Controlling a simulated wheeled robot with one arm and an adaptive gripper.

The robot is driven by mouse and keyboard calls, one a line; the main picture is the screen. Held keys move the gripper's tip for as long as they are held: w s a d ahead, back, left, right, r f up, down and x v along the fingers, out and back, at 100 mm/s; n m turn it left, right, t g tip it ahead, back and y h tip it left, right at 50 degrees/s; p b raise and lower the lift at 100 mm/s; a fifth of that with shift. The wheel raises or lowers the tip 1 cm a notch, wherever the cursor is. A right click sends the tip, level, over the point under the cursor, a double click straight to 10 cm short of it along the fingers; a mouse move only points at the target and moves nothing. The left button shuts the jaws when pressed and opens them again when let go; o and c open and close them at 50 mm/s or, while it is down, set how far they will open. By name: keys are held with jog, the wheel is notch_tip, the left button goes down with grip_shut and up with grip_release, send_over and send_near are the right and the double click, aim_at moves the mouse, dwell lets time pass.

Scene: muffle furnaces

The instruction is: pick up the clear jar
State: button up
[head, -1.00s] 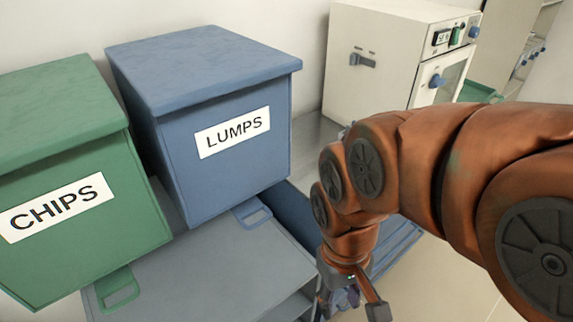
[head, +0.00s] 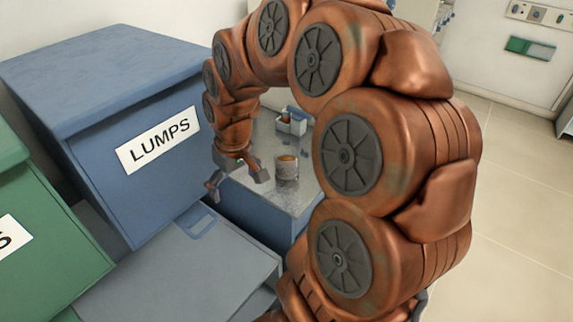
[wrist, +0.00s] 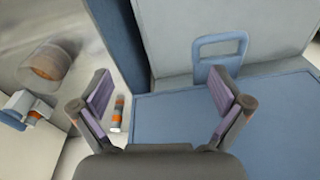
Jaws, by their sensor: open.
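The clear jar (head: 287,168) stands upright on the grey bench top, with something orange-brown inside it. In the wrist view a round, see-through shape with an orange-brown middle (wrist: 48,62) at upper left looks like the same jar. My gripper (head: 237,182) is just left of the jar in the head view, pointing down with fingers apart and empty. In the wrist view the gripper (wrist: 160,90) is spread, and the jar lies outside it, beyond the left finger.
The blue LUMPS bin (head: 120,130) with its handle (wrist: 220,45) stands close to the gripper. A green bin (head: 40,240) is at left. A small blue-and-white caddy (head: 292,121) sits behind the jar. An orange-and-grey cylinder (wrist: 118,112) shows near the left finger.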

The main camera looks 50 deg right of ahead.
jog(key=w+d+f+m+t, duration=0.15)
jog(key=w+d, duration=0.35)
jog(key=d, duration=0.7)
jog(key=m+h, duration=0.1)
send_near(286, 150)
notch_tip(286, 150, down, 4)
jog(key=s+a, duration=0.2)
jog(key=shift+t, duration=0.25)
jog(key=shift+w+p+x, duration=0.1)
jog(key=shift+p+x, duration=0.65)
jog(key=shift+x, duration=1.05)
jog(key=shift+w+p+x, duration=0.15)
jog(key=shift+p+x, duration=0.55)
jog(key=shift+x, duration=1.05)
jog(key=c, duration=1.1)
jog(key=shift+r, duration=0.2)
jog(key=shift+r+b, duration=0.9)
jog(key=shift+r, duration=0.7)
jog(key=shift+s+a, duration=0.65)
jog(key=shift+s, duration=0.1)
jog(key=s+a+b, duration=0.1)
jog(key=s+a, duration=0.2)
jog(key=s+a+r+b, duration=0.1)
jog(key=s+a+b, duration=0.1)
jog(key=s+a, duration=0.1)
jog(key=s+a+b, duration=0.1)
jog(key=s+a, duration=0.2)
jog(key=s, duration=0.1)
jog(key=shift+s+r, duration=0.3)
jog(key=shift+s, duration=0.1)
